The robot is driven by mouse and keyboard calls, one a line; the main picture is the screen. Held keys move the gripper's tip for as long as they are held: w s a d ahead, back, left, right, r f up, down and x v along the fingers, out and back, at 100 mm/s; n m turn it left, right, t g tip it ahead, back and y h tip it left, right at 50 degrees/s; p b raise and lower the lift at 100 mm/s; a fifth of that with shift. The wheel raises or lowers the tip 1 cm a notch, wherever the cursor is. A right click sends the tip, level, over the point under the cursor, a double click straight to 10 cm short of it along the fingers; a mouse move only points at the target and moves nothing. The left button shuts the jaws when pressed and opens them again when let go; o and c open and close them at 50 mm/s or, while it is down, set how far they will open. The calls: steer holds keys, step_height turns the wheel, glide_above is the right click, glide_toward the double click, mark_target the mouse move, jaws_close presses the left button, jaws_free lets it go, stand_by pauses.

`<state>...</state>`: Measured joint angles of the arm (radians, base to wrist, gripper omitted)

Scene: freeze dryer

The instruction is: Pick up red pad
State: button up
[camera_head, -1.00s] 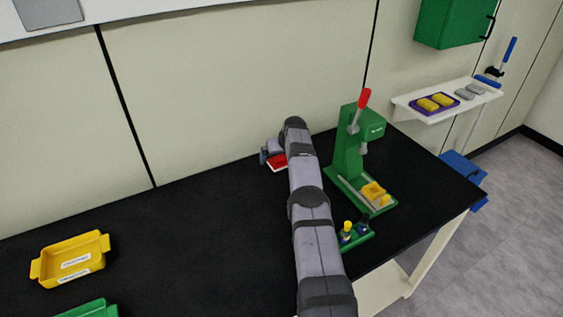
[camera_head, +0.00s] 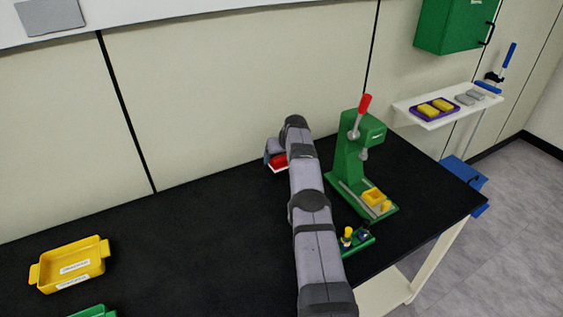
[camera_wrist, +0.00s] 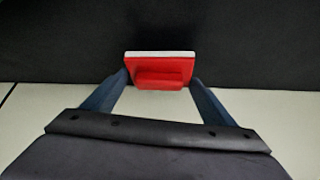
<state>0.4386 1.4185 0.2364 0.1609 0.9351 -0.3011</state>
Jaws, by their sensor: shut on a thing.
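The red pad (camera_wrist: 160,72) has a raised red block on its near face and a white layer along its far edge. In the wrist view it sits between the two blue fingers of my gripper (camera_wrist: 160,84), which are shut on its sides. In the head view the red pad (camera_head: 279,161) shows at the back of the black table, close to the wall. My gripper (camera_head: 272,160) is there too, mostly hidden behind my own arm. I cannot tell whether the pad touches the table.
A green press (camera_head: 348,150) with a red-tipped lever stands right of my arm. A small green holder (camera_head: 358,243) with bottles is near the table's right edge. A yellow tray (camera_head: 72,264) and part of a green tray (camera_head: 95,312) lie at left. The middle left of the black table is clear.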

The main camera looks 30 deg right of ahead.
mark_target(281, 156)
steer(key=shift+r+p, duration=3.9)
steer(key=shift+p, duration=0.6)
